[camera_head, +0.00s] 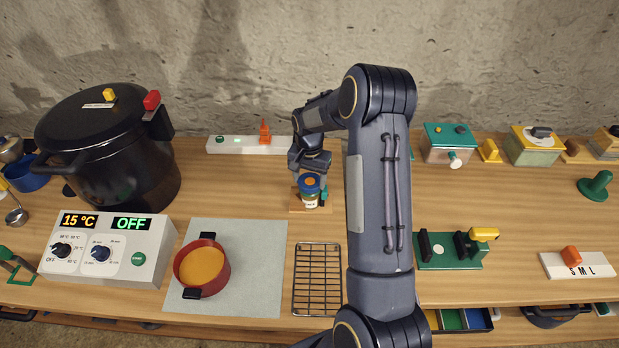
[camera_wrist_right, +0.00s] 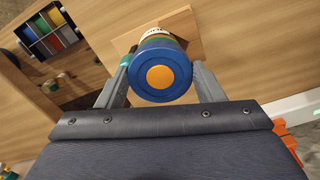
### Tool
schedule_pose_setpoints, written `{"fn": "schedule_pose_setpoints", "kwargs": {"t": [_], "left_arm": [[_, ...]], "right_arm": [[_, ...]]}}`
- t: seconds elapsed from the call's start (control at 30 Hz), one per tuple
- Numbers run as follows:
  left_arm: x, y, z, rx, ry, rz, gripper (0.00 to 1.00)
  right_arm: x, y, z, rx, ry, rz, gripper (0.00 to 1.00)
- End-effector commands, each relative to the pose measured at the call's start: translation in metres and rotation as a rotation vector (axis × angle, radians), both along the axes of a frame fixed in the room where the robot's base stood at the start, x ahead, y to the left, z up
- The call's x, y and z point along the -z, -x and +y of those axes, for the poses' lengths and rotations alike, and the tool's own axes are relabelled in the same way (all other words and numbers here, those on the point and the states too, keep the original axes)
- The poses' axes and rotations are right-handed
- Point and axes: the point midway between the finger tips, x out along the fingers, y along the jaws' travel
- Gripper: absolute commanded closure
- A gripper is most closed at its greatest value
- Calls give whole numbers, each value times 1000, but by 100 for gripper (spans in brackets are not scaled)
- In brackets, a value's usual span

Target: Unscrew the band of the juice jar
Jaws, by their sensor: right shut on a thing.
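The juice jar (camera_head: 310,200) stands upright on a small wooden board (camera_head: 297,209) near the back middle of the table. It has a pale label and a blue band (camera_head: 309,181) with an orange disc in its centre. My right gripper (camera_head: 312,176) comes down from behind the jar at its top. In the right wrist view the blue band (camera_wrist_right: 143,72) sits between the two grey fingers of my right gripper (camera_wrist_right: 160,82), which are shut on it from both sides. The contact on the far side is partly hidden. My left gripper is not in view.
A black pressure pot (camera_head: 110,150) and a control box (camera_head: 105,250) stand at the left. A red pot (camera_head: 203,268) of orange content rests on a grey mat (camera_head: 255,275). A wire rack (camera_head: 317,280) lies in front of the jar. A white strip (camera_head: 230,146) lies behind.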

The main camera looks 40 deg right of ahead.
Motion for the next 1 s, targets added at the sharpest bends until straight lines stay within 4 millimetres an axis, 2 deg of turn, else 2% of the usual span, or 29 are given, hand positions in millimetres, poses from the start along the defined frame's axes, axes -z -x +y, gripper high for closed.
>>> {"fn": "schedule_pose_setpoints", "kwargs": {"t": [0.17,0.3,0.43,0.77,1.0], "left_arm": [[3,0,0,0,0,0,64],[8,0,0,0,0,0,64],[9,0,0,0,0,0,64],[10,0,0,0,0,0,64],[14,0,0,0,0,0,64]], "right_arm": [[1,0,0,-50,-1,-1,66],[1,1,-1,-253,-1,-2,66],[0,1,-1,-383,0,-2,66],[0,1,-1,-425,0,-1,66],[0,1,-2,-738,0,-1,66]]}}
